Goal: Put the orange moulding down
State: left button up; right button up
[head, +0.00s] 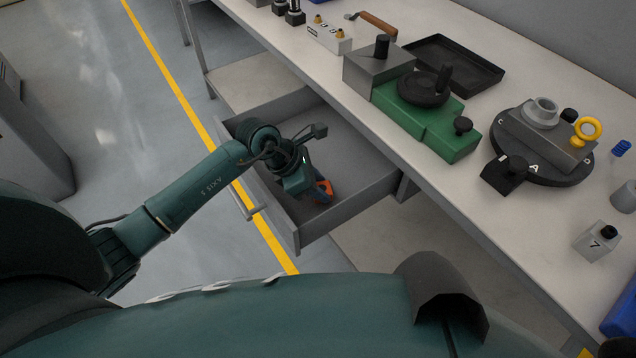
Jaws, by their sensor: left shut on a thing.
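I cannot tell whether the moulding touches the drawer floor. My right gripper is not in view.
The drawer stands pulled out below the white bench (440,175). On the bench are a green machine block (440,135), a black tray (455,65) and a round black fixture (555,170). The drawer floor right of my gripper looks clear.

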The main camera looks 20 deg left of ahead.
pick_arm(q)
jog(key=shift+f, duration=0.15)
jog(key=o, duration=1)
jog(key=shift+r, duration=0.25)
jog(key=v, duration=1.2)
jog(key=shift+w, duration=0.1)
